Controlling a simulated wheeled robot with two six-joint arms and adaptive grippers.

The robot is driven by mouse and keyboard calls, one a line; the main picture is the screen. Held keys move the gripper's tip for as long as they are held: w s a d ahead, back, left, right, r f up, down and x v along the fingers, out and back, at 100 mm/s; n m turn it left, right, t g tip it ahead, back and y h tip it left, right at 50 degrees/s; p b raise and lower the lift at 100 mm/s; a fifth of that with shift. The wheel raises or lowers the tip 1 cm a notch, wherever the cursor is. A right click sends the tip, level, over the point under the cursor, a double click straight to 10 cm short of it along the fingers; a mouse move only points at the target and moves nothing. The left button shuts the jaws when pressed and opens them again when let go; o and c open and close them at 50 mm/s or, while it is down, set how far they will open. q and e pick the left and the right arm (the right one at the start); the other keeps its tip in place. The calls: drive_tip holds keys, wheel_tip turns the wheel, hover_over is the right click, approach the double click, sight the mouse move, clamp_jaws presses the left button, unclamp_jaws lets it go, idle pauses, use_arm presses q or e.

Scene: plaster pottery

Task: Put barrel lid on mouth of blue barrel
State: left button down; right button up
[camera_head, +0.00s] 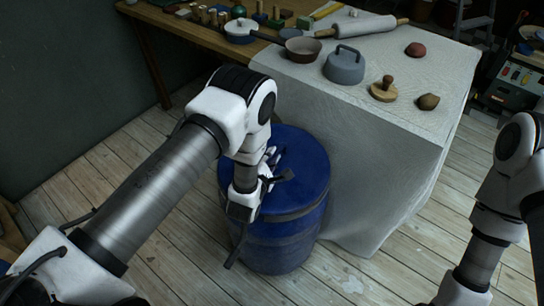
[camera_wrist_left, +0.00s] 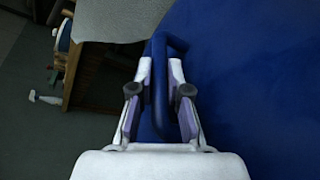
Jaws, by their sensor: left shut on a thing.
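The blue barrel (camera_head: 285,245) stands on the wooden floor in front of the cloth-covered table. The round blue barrel lid (camera_head: 305,165) lies over its mouth, roughly level and nearly lined up with the rim; I cannot tell whether it is fully seated. My left gripper (camera_head: 268,177) is over the left part of the lid. In the left wrist view my left gripper (camera_wrist_left: 161,90) is shut on the lid's blue handle (camera_wrist_left: 158,75), and the lid's top (camera_wrist_left: 250,90) fills the right side. My right arm shows at the right of the head view, but its gripper is out of frame.
The white-clothed table (camera_head: 385,165) stands close behind and right of the barrel. On it are a grey handled weight (camera_head: 344,65), a brown bowl (camera_head: 303,49), a wooden stamp (camera_head: 384,89) and a rolling pin (camera_head: 362,27). The floor left of the barrel is clear.

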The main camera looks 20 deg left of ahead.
use_arm(q)
drive_tip(key=shift+f, duration=0.1)
drive_tip(key=c, duration=1.1)
unclamp_jaws()
drive_tip(key=shift+c, duration=0.2)
drive_tip(key=shift+r, duration=0.25)
drive_tip(key=p+v, duration=0.1)
drive_tip(key=v, duration=1.1)
drive_tip(key=shift+f, duration=0.1)
